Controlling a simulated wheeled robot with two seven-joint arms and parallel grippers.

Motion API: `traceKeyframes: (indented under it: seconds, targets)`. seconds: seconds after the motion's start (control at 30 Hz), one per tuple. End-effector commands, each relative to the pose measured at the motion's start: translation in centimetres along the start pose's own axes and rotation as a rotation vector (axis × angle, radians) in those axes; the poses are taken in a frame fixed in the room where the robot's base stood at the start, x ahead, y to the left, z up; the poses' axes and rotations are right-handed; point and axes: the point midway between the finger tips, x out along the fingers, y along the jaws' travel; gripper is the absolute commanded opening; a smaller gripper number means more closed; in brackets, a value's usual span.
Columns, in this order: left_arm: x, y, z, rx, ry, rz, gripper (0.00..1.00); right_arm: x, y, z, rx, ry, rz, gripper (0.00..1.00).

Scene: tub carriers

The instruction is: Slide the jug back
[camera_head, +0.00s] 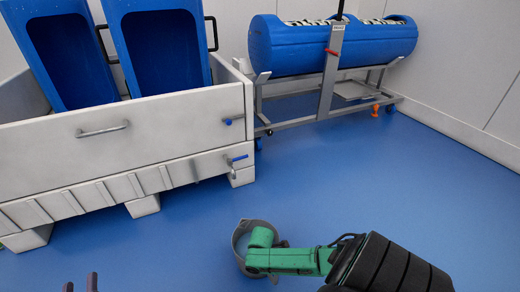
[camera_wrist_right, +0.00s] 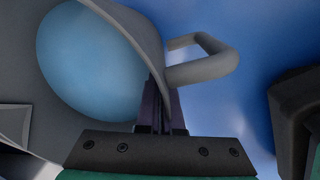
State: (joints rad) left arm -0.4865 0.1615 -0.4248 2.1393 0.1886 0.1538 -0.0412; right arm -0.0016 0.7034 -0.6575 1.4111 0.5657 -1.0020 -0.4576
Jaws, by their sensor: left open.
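The grey jug (camera_head: 238,238) shows in the head view at the bottom middle, partly hidden by my right arm. In the right wrist view, the jug (camera_wrist_right: 148,38) fills the upper left, with a pale blue round surface inside its rim and its grey handle (camera_wrist_right: 215,68) pointing right. My right gripper (camera_wrist_right: 163,105) has its dark fingers close together at the jug's wall beside the handle, apparently shut on it; the exact contact is hidden. In the head view, the fingertips of my left gripper (camera_head: 80,284) show at the bottom left, apart and empty.
A white trough (camera_head: 105,135) with a metal handle stands at the left and holds two blue tubs (camera_head: 168,50). A blue barrel-like tub (camera_head: 290,45) lies on a wheeled metal frame (camera_head: 330,75) at the back. The blue floor (camera_head: 350,165) between is clear.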

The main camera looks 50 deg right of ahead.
Motion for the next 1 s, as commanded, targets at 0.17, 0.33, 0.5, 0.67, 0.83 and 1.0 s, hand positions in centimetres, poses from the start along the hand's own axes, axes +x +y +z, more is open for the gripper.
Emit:
traceKeyframes:
  seconds: [0.17, 0.33, 0.5, 0.67, 0.83, 1.0]
  targets:
    - [-0.8, 0.0, 1.5, -0.014, -0.045, -0.007, 0.49, 0.0, -0.3, 0.1, 0.0, -0.001, -0.004, 0.0]
    - [-1.1, 0.0, 2.0, -0.021, -0.06, -0.01, 0.49, 0.1, -0.3, 0.1, 0.001, -0.001, -0.004, 0.0]
    - [-1.1, 0.1, 2.0, -0.021, -0.059, -0.01, 0.49, 0.1, -0.3, 0.1, 0.001, -0.001, -0.004, 0.0]
    - [-1.1, 0.1, 1.9, -0.021, -0.057, -0.01, 0.49, 0.0, -0.2, 0.1, 0.001, -0.001, -0.003, 0.38]
    - [-1.0, 0.0, 1.9, -0.021, -0.054, -0.011, 0.49, 0.0, -0.2, 0.1, 0.001, 0.0, -0.001, 0.38]
    - [-0.9, 0.1, 1.7, -0.022, -0.053, -0.011, 0.49, -0.1, -0.1, 0.1, 0.001, 0.0, -0.001, 0.38]
